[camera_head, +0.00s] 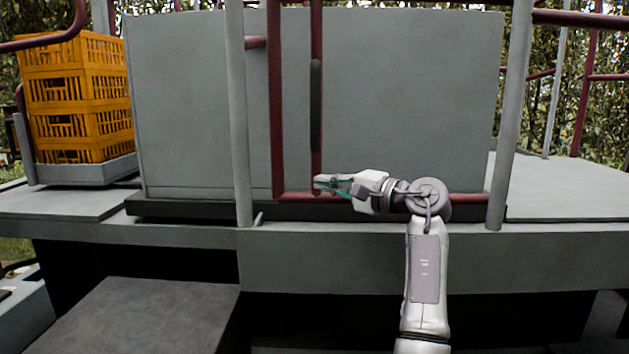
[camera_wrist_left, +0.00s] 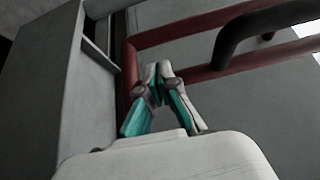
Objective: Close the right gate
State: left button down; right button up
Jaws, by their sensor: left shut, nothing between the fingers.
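The gate (camera_head: 277,110) is a dark red tube frame between two grey posts, in front of a large grey box. A black grip (camera_head: 316,105) sits on its inner upright bar. In the left wrist view the red frame (camera_wrist_left: 131,62) and the black grip (camera_wrist_left: 235,38) show beyond the fingers. My left gripper (camera_head: 317,184) points left at the foot of the inner bar, near the bottom rail. Its teal-sided fingers meet at the tips with nothing between them, as the left wrist view also shows (camera_wrist_left: 159,68). I cannot tell whether they touch the frame. My right gripper is out of view.
The left grey post (camera_head: 240,110) and right grey post (camera_head: 511,110) flank the frame. Orange crates (camera_head: 80,95) are stacked at the far left. A grey platform edge (camera_head: 330,255) runs below. Grey deck (camera_head: 565,190) is clear at the right.

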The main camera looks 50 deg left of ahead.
aim_at(283, 178)
pick_arm(q)
jog(key=p+x, duration=0.2)
jog(key=x, duration=0.5)
jog(key=shift+s+a, duration=0.1)
jog(key=shift+a, duration=0.25)
jog(key=shift+s+a, duration=0.85)
jog(key=shift+s, duration=0.1)
jog(key=shift+s+a+f, duration=0.1)
jog(key=shift+s+a, duration=0.25)
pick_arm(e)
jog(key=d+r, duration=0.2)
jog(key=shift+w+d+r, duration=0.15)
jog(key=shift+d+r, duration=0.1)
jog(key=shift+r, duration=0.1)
pick_arm(q)
jog(key=shift+f, duration=0.1)
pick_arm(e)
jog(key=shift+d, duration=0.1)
